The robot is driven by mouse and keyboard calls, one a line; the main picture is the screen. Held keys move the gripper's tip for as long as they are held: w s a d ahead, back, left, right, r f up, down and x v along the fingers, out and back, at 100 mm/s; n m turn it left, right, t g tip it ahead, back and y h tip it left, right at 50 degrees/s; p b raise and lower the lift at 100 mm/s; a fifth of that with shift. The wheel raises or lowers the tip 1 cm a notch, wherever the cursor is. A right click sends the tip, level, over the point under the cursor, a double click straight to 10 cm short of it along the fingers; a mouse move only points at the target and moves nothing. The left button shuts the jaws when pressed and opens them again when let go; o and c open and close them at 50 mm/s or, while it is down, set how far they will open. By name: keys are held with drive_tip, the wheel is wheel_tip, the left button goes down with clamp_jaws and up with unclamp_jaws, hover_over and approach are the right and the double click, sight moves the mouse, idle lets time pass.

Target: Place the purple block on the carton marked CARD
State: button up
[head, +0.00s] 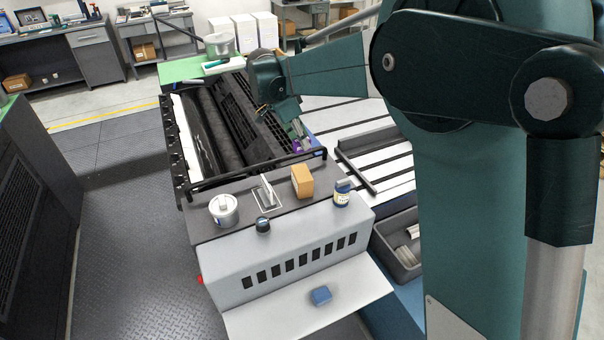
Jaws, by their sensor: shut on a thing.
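My gripper (301,138) reaches down over the right end of the press, beyond the black rail. It is shut on the purple block (308,142), which shows only in small part at the fingertips. A small brown carton (302,182) stands upright on the dark top of the grey press unit, nearer the camera than the gripper. I cannot read any marking on it. The purple block is apart from this carton, farther back.
A white tin (224,210), a metal piece (268,192) and a blue jar with a pale label (343,193) stand around the carton. The black rail (255,172) runs behind them. A blue block (320,295) lies on the pale front shelf (270,318).

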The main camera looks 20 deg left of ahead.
approach(307, 171)
drive_tip(key=shift+w+d+f, duration=0.4)
drive_tip(key=shift+w+d, duration=0.2)
drive_tip(key=shift+w, duration=0.1)
drive_tip(key=shift+f+p, duration=0.45)
drive_tip(key=shift+f, duration=1.4)
drive_tip(key=shift+f, duration=0.15)
drive_tip(key=o, duration=0.9)
